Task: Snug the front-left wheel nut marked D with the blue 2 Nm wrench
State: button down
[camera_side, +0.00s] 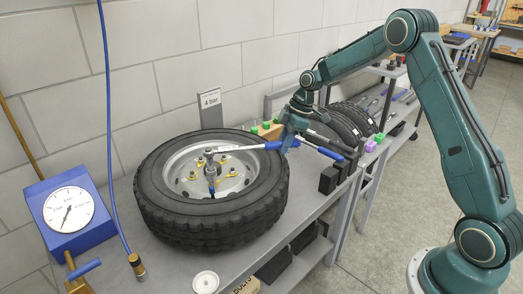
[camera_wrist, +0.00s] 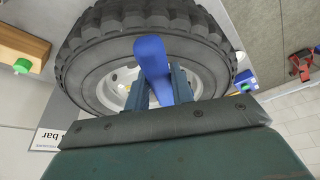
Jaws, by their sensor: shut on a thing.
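A black tyre on a pale rim (camera_side: 178,165) lies flat on the grey bench. My gripper (camera_side: 286,143) is shut on the blue handle of a wrench (camera_side: 240,149), over the tyre's right edge. The wrench's silver shaft runs left, nearly level, to its head above the middle of the rim. Whether the head sits on a nut is unclear, and no letter D is readable. In the wrist view the blue handle (camera_wrist: 151,58) stands between the fingers (camera_wrist: 160,92), with the tyre (camera_wrist: 92,50) beyond. The handle's 2 Nm mark cannot be read.
A blue gauge box (camera_side: 68,210) with a hose stands at the left. A "4 bar" sign (camera_side: 210,106) stands behind the tyre. Black blocks (camera_side: 328,180) and another blue-handled tool (camera_side: 330,153) are close at the right. A white round lid (camera_side: 206,282) lies at the front.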

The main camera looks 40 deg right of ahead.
jog(key=shift+r, duration=0.45)
dwell(0.6)
jog(key=shift+r, duration=1.85)
jog(key=c, duration=2)
grip_release()
grip_shut()
jog(key=shift+r, duration=0.1)
